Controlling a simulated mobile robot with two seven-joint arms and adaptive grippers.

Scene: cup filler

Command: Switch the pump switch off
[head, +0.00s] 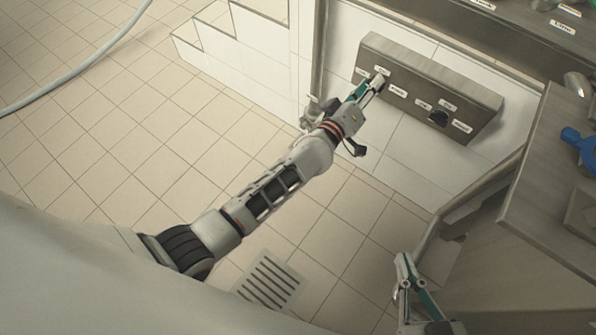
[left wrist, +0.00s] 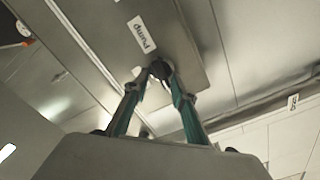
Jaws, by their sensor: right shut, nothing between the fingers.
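The pump switch is a dark round knob (left wrist: 160,69) under the label "Pump" in the left wrist view. It sits on a grey metal control box (head: 430,85) fixed to the wall. My left gripper (head: 372,86) reaches the upper left part of that box. In the left wrist view its fingertips (left wrist: 159,80) lie on either side of the knob, close against it. I cannot tell whether they press on it. In the head view the gripper mostly hides this knob. My right gripper (head: 404,268) is shut and empty, low in the picture, away from the box.
A second dark knob (head: 438,118) with labels around it is on the right of the box. A metal counter (head: 550,190) with a blue object (head: 579,146) stands at the right. White steps (head: 225,45) are at the upper left. The tiled floor is open.

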